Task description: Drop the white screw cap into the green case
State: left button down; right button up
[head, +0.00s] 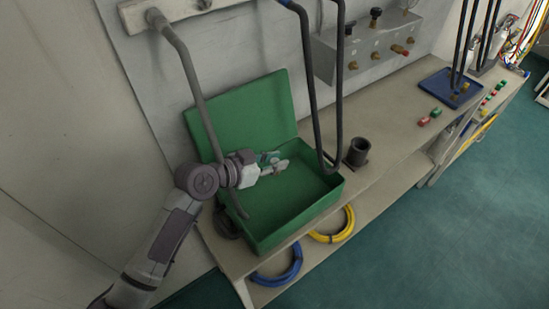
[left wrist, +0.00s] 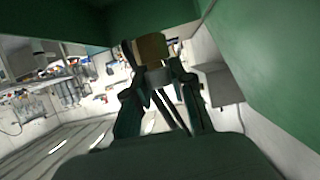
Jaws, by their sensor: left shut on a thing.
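The green case (head: 287,222) stands open on the bench, its lid (head: 247,115) raised against the wall. My left gripper (head: 276,166) reaches in from the left and is over the case's inside. It is shut on a small white piece, which looks like the white screw cap (left wrist: 159,76), between the fingertips in the left wrist view. A tan, brass-like part (left wrist: 151,47) shows just beyond it; I cannot tell whether it belongs to the cap. The gripper (left wrist: 160,85) hides part of the case floor. My right gripper is not in view.
Dark hoses (head: 311,95) hang beside the case's right side. A dark cup (head: 358,152) stands right of the case. A blue tray (head: 449,88) and red and green pieces lie farther right. Yellow (head: 335,236) and blue (head: 279,281) hose coils sit below on the lower shelf.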

pick_arm(q)
jog(key=shift+f, duration=0.5)
jog(key=c, duration=0.9)
grip_release()
jog(key=shift+s+a, duration=0.1)
jog(key=shift+a, duration=0.05)
jog(key=v, duration=1.1)
jog(key=shift+s+a, duration=0.25)
jog(key=shift+a, duration=0.05)
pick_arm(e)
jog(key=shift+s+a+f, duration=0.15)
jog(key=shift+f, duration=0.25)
